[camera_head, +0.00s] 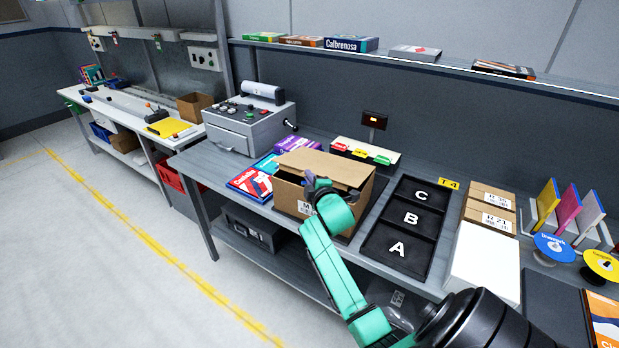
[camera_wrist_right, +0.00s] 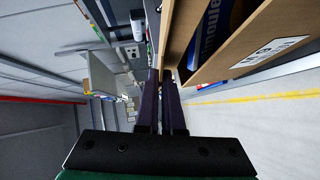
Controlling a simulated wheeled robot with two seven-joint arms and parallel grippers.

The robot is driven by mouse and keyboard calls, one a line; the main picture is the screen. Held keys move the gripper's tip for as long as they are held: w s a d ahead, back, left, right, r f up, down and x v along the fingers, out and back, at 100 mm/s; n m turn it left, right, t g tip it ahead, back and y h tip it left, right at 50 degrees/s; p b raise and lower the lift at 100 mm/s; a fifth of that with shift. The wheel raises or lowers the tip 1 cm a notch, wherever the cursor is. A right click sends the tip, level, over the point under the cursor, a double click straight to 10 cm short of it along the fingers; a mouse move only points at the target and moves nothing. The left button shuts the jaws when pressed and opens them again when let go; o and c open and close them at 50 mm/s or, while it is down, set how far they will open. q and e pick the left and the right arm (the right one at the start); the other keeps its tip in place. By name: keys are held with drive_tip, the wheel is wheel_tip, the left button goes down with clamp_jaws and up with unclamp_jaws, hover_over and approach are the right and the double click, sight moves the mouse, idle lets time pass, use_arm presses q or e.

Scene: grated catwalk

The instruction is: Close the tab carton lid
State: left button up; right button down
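The brown tab carton (camera_head: 287,193) stands on the grey bench. Its lid (camera_head: 325,166) lies tilted over the top, with a gap under its front edge, so it is not flush. In the right wrist view the carton wall (camera_wrist_right: 225,65) carries a white label, and a blue box (camera_wrist_right: 217,25) shows inside through the open side. My right gripper (camera_head: 309,181), on a green arm, is at the carton's near side by the lid edge. Its purple fingers (camera_wrist_right: 161,75) are close together beside the carton wall, with nothing visible between them. Whether they touch the carton is unclear. My left gripper is not in view.
A black tray (camera_head: 382,262) marked A, B, C lies right of the carton. A grey machine (camera_head: 246,128) stands to the left, with flat boxes (camera_head: 250,184) between. A white box (camera_head: 484,262) and small cartons (camera_head: 491,198) are farther right. A shelf runs behind.

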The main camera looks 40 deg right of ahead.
drive_tip(key=shift+n+t+h, duration=0.3)
drive_tip(key=shift+n, duration=0.1)
drive_tip(key=f+b, duration=0.4)
drive_tip(key=a+f+b, duration=0.1)
drive_tip(key=f+b, duration=0.1)
drive_tip(key=b, duration=0.1)
drive_tip(key=shift+s, duration=0.25)
drive_tip(key=shift+f+b, duration=0.3)
drive_tip(key=shift+f, duration=0.2)
drive_tip(key=c, duration=1)
unclamp_jaws()
drive_tip(key=shift+f, duration=0.1)
drive_tip(key=shift+c, duration=0.2)
drive_tip(key=shift+w+d, duration=0.1)
drive_tip(key=b+v, duration=0.2)
drive_tip(key=v, duration=1.2)
drive_tip(key=shift+s, duration=0.3)
